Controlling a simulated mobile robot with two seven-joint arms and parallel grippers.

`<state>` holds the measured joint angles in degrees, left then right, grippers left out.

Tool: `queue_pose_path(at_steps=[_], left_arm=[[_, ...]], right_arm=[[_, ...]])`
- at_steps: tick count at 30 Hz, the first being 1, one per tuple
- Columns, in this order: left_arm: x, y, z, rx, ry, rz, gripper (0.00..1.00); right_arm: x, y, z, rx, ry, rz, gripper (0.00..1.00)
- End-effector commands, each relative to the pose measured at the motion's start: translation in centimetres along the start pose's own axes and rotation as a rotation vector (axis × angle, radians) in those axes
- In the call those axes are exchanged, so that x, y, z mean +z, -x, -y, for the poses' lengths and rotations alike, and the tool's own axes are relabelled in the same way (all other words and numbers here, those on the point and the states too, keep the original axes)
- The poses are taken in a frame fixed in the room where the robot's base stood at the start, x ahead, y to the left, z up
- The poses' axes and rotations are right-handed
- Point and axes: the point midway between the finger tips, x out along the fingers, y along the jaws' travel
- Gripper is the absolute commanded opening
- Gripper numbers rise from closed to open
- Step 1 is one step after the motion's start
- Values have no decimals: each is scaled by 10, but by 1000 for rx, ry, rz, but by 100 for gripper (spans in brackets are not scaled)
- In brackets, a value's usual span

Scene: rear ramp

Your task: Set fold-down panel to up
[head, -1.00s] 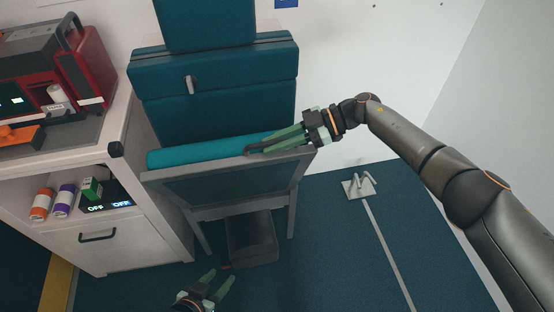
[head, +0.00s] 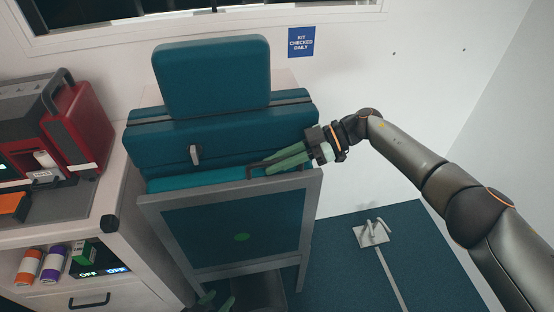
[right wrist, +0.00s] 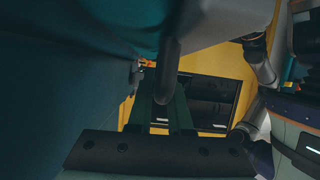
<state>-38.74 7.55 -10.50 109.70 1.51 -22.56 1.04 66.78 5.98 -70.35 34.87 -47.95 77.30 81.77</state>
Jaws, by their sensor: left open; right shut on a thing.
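The fold-down panel (head: 205,232) is a teal board in a grey frame, in front of the teal seat in the head view. It stands steeply, its top edge close to the seat cushion. My right gripper (head: 288,163) is at the panel's top edge, right of its middle, shut on a dark bar-like handle (head: 258,165). The right wrist view shows this handle (right wrist: 168,72) between the green fingers. My left gripper (head: 216,301) is open and low at the bottom edge of the head view, mostly cut off, below the panel.
A white cabinet (head: 112,262) stands close on the left, with red equipment (head: 78,125) on top and bottles (head: 28,267) on its shelf. A metal floor fitting (head: 371,233) lies to the right on open floor. A wall is behind the seat.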

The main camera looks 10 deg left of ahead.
Motion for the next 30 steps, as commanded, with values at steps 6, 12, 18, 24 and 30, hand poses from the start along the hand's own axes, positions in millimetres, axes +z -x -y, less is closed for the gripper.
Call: queue_pose_path(at_steps=[6,12,18,24,30], left_arm=[[2,0,0,1,0,4,50],[3,0,-1,1,0,5,50],[3,1,-1,1,1,6,50],[3,1,-1,1,0,6,50],[3,0,-1,2,0,6,50]], right_arm=[[2,-1,-2,9,3,8,0],[1,0,-3,12,4,7,0],[0,1,-3,12,4,5,34],[0,1,-2,10,3,3,47],[0,3,-2,9,3,2,47]])
